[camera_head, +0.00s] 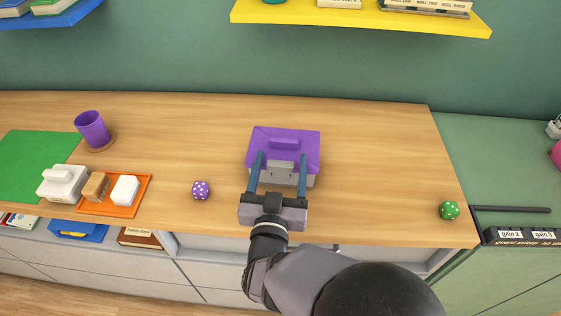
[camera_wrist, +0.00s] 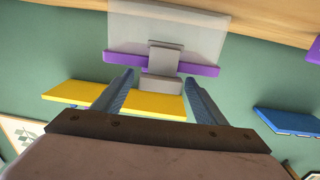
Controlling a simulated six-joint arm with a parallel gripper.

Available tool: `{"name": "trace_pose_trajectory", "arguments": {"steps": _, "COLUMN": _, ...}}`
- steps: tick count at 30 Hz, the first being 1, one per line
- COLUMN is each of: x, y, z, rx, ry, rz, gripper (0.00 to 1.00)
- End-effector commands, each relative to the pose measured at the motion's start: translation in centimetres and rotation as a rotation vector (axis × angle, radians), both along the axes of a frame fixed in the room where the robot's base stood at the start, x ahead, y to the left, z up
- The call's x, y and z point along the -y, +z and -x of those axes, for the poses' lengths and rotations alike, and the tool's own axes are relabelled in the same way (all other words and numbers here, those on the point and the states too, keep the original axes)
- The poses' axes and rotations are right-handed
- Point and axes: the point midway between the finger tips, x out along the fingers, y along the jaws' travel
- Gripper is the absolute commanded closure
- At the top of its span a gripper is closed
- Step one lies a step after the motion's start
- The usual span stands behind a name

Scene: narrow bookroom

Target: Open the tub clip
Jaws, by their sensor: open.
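A tub (camera_head: 304,181) with a pale, see-through-looking body and a purple lid (camera_head: 285,136) stands on the wooden worktop. Its grey clip (camera_head: 281,168) is at the middle of the front edge. In the wrist view, which looks upside down, the clip (camera_wrist: 165,60) lies across the tub wall and the purple lid rim (camera_wrist: 203,70); whether it is fastened I cannot tell. My gripper (camera_head: 281,155) is open in front of the tub, its two blue fingers on either side of the clip. In the wrist view the fingers (camera_wrist: 160,79) flank the clip with gaps.
An orange tray (camera_head: 142,199) with blocks, a white container (camera_head: 62,183) and a purple cup (camera_head: 92,129) are at left. A yellow shelf (camera_head: 345,17) hangs behind.

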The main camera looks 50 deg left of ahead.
Motion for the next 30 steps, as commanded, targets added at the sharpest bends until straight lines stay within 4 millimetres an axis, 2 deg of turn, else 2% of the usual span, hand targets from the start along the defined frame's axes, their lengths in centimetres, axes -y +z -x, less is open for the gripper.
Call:
{"name": "trace_pose_trajectory", "arguments": {"steps": 7, "x": -0.04, "y": -0.03, "z": -0.07, "rx": -0.001, "ry": 0.0, "rz": 0.001, "gripper": 0.34}}
{"name": "trace_pose_trajectory", "arguments": {"steps": 8, "x": -0.04, "y": -0.03, "z": -0.07, "rx": -0.001, "ry": 0.0, "rz": 0.001, "gripper": 0.39}}
{"name": "trace_pose_trajectory", "arguments": {"steps": 12, "x": -0.03, "y": -0.02, "z": -0.07, "rx": -0.001, "ry": 0.0, "rz": 0.001, "gripper": 0.73}}
{"name": "trace_pose_trajectory", "arguments": {"steps": 13, "x": -0.03, "y": -0.02, "z": -0.07, "rx": -0.001, "ry": 0.0, "rz": 0.001, "gripper": 0.76}}
{"name": "trace_pose_trajectory", "arguments": {"steps": 30, "x": 0.39, "y": -0.92, "z": 0.38, "rx": 0.082, "ry": -0.001, "rz": -0.077, "gripper": 0.76}}
